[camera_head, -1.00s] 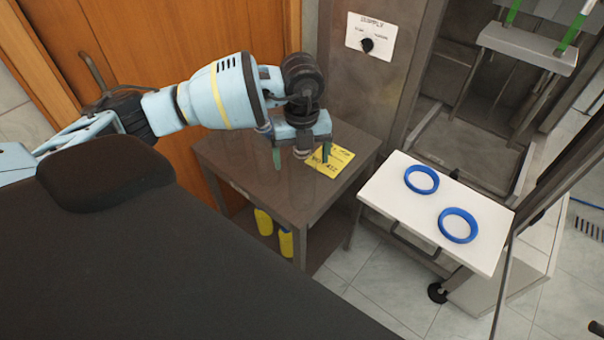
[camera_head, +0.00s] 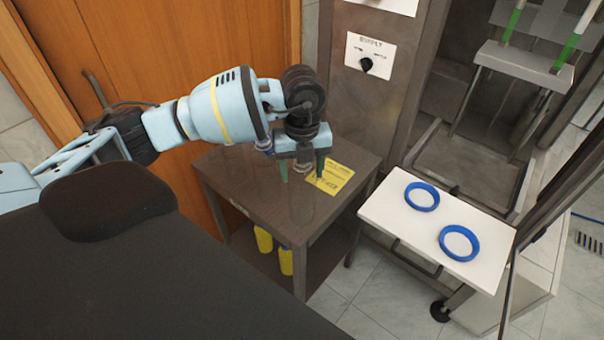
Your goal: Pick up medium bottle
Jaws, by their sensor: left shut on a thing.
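My left gripper (camera_head: 302,168) is above the brown side table (camera_head: 225,185), with its two green fingers pointing down. It is shut on a small greyish, partly see-through thing between the fingers. This appears to be the medium bottle (camera_head: 302,167), but its outline is mostly hidden or too faint to make out. I cannot tell whether it touches the tabletop. My right gripper is not in view.
A yellow printed sheet (camera_head: 335,180) lies on the table beside the gripper. Yellow containers (camera_head: 264,239) stand on its lower shelf. To the right, a white tray (camera_head: 385,212) carries two blue rings (camera_head: 422,197). A metal cabinet with a supply knob (camera_head: 366,65) stands behind.

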